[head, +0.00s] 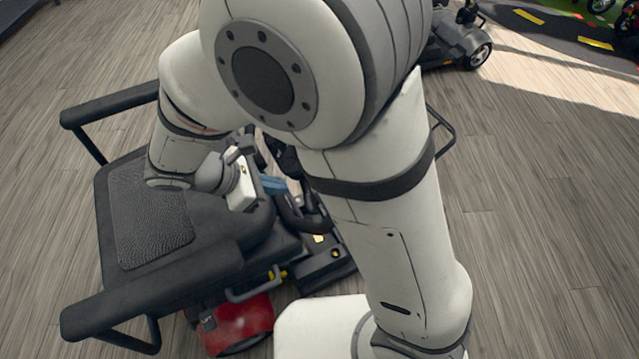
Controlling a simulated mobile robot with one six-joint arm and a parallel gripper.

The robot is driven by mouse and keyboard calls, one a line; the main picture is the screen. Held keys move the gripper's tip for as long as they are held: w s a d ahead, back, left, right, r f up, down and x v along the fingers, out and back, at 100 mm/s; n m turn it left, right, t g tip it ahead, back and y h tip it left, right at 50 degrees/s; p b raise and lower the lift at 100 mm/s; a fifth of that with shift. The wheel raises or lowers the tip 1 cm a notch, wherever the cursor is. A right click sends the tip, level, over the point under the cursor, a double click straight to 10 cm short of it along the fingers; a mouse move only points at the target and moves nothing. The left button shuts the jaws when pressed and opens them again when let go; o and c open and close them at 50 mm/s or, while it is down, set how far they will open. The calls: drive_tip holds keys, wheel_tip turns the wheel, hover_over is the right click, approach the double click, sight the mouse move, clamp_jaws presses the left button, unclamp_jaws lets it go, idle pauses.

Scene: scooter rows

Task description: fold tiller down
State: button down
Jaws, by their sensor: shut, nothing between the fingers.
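A mobility scooter with a black seat (155,215) and a red body (235,325) stands in front of me. Its black tiller (296,216) is beyond the seat, with dark loop-like handle parts showing; much of it is hidden behind my arm, so its exact tilt is unclear. My gripper (270,185) is shut and empty, just over the seat's far side and close beside the tiller handle. Its fingertips are small in view, and I cannot tell whether they touch the tiller.
Two padded armrests (160,290) flank the seat, the nearer one at lower left. A black basket-like rail (441,128) shows behind my arm. Another grey scooter (458,42) stands at the top right. Wooden floor (540,230) is clear on the right.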

drive_tip(key=w+d+f+b, duration=0.3)
drive_tip(key=d+f, duration=0.2)
drive_tip(key=d, duration=0.5)
drive_tip(key=shift+w, duration=0.15)
drive_tip(key=shift+a+r, duration=0.1)
